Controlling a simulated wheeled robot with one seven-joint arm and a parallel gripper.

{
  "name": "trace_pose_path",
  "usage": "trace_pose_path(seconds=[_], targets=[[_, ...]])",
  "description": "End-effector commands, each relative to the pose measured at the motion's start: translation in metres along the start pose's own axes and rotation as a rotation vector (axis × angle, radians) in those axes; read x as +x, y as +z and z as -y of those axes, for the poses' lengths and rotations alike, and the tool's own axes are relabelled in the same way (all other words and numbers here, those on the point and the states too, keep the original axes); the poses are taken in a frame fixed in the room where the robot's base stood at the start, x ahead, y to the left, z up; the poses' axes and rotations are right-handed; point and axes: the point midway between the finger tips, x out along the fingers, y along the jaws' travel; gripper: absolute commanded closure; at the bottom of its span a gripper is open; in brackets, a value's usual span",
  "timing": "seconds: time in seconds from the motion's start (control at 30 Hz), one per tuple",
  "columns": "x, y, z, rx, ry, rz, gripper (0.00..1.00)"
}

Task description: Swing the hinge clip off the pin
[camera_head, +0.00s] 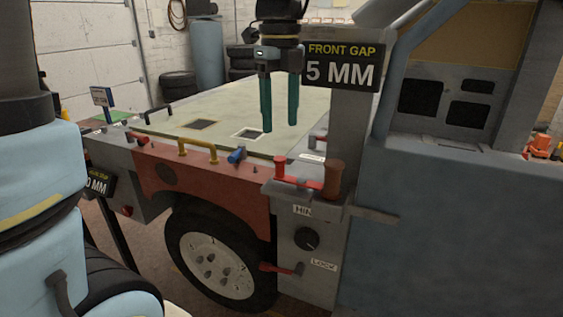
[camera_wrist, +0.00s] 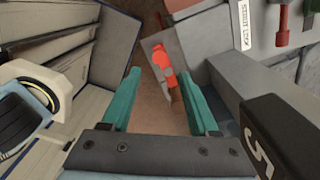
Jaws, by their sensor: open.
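My gripper (camera_head: 280,128) hangs fingers-down above the pale bench top, open and empty. Its two teal fingers also show in the wrist view (camera_wrist: 159,73), well apart. A red clip-like bar (camera_head: 298,183) lies on the grey corner block, beside an upright brown-red cylinder (camera_head: 333,178); these look like the hinge clip and pin, but I cannot be sure. They are lower and to the right of my fingertips, apart from them. In the wrist view a red piece (camera_wrist: 162,62) on a narrow grey plate shows beyond and between the fingers; I cannot tell which part it is.
A black sign (camera_head: 341,67) reading "FRONT GAP 5 MM" stands close right of my gripper, before a grey post. A red lever (camera_head: 282,268) sits low by a LOCK label. A yellow handle (camera_head: 197,150) and blue knob (camera_head: 237,155) line the red panel. Most of the bench top is clear.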

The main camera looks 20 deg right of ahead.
Motion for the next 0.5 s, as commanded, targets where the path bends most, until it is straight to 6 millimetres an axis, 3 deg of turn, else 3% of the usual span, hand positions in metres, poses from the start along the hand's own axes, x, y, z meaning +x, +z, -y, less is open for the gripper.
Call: trace_pose_path(seconds=[0.5], targets=[[0.086,0.000,-0.001,-0.005,0.004,-0.002,0.39]])
